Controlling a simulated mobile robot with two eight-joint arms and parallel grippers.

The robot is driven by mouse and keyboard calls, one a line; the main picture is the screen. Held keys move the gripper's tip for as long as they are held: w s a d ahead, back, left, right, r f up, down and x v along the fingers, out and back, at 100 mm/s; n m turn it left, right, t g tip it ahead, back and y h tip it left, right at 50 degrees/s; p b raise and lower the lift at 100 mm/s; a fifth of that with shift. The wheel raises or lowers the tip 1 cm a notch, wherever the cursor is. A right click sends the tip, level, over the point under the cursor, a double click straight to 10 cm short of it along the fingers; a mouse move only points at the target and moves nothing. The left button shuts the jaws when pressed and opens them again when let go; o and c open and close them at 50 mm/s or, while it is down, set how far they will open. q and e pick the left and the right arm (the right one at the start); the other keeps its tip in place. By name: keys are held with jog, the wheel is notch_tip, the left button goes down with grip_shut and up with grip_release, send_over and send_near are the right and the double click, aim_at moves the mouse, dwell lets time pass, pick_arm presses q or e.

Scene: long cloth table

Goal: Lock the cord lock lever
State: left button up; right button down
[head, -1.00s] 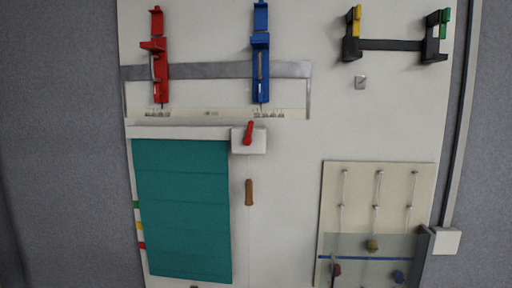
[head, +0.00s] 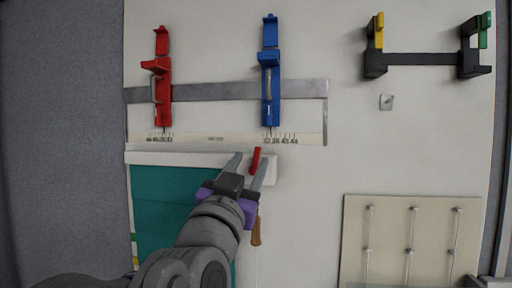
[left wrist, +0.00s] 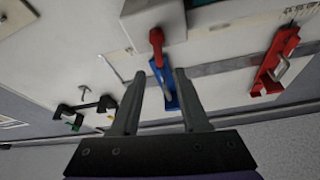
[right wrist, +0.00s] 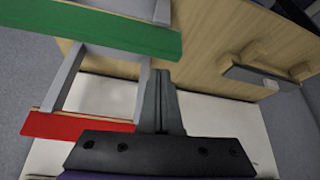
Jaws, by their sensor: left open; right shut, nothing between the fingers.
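The red cord lock lever (head: 255,160) sits on a white block (head: 270,170) at the right end of the shade's white rail. In the left wrist view the lever (left wrist: 156,42) points in between my fingers. My left gripper (head: 249,163) is open, with one finger on each side of the lever; I cannot tell whether either touches it. The teal shade (head: 160,205) hangs below the rail, partly hidden by my left arm. A brown cord handle (head: 256,232) hangs under the block. My right gripper (right wrist: 160,75) is shut and empty, seen only in the right wrist view.
A red clamp (head: 162,85) and a blue clamp (head: 270,80) sit on a metal ruler bar above. A black bar (head: 420,59) with yellow and green levers is at upper right. A beige pin panel (head: 400,235) is at lower right. Green and red bars (right wrist: 95,28) are near my right gripper.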

aim_at(257, 151)
pick_arm(q)
jog(key=p+x, duration=0.1)
jog(key=x, duration=0.5)
jog(key=shift+w+d, duration=0.1)
jog(key=shift+w, duration=0.2)
jog(key=shift+c, duration=0.2)
grip_shut()
